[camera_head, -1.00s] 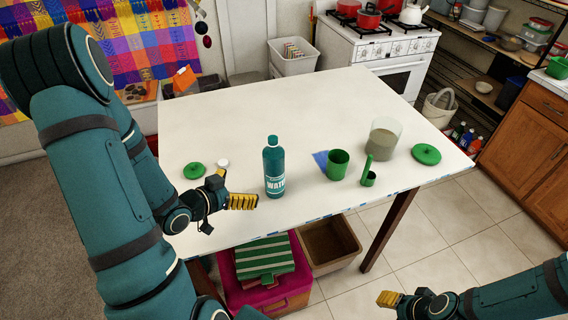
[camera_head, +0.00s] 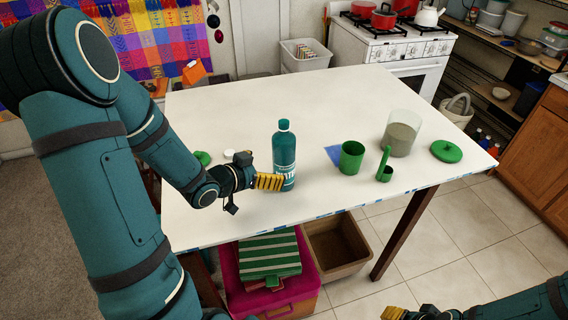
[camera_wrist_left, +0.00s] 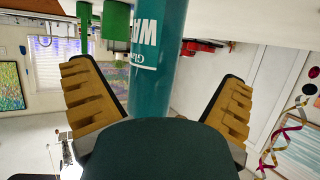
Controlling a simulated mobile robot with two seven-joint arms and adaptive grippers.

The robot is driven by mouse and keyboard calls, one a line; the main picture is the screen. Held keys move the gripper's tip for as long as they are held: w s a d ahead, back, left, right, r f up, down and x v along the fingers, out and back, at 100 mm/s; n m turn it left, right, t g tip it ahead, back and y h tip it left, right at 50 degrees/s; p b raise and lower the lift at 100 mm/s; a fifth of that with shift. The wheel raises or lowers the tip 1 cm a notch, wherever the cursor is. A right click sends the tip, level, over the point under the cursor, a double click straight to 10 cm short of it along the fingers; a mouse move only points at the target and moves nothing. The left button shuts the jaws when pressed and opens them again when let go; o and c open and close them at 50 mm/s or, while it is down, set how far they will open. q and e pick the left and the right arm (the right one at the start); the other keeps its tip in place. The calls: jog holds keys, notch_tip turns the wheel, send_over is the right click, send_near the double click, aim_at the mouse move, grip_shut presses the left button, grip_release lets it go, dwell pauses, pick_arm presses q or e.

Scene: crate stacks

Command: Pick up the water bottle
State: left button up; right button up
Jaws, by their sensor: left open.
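The teal water bottle (camera_head: 284,150) stands upright on the white table, with white lettering on its side. My left gripper (camera_head: 272,182) is at the lower part of the bottle, on its left, and overlaps its lower edge in the head view. In the left wrist view the bottle (camera_wrist_left: 157,60) lies between the two yellow-padded fingers of the open gripper (camera_wrist_left: 157,100), with a gap showing on each side. My right gripper (camera_head: 392,314) shows only in part at the bottom edge of the head view, away from the table.
Right of the bottle on the table (camera_head: 230,100) are a green cup (camera_head: 351,158), a small green scoop (camera_head: 384,170), a clear container (camera_head: 402,132) and a green lid (camera_head: 446,151). Another green lid (camera_head: 202,158) is partly behind my left arm. The table's back half is clear.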

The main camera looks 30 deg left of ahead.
aim_at(284, 163)
pick_arm(q)
jog(key=shift+d+x, duration=0.15)
jog(key=shift+x, duration=1.6)
jog(key=shift+d+x, duration=0.15)
jog(key=shift+x, duration=1.6)
jog(key=shift+r, duration=0.2)
jog(key=c, duration=1.4)
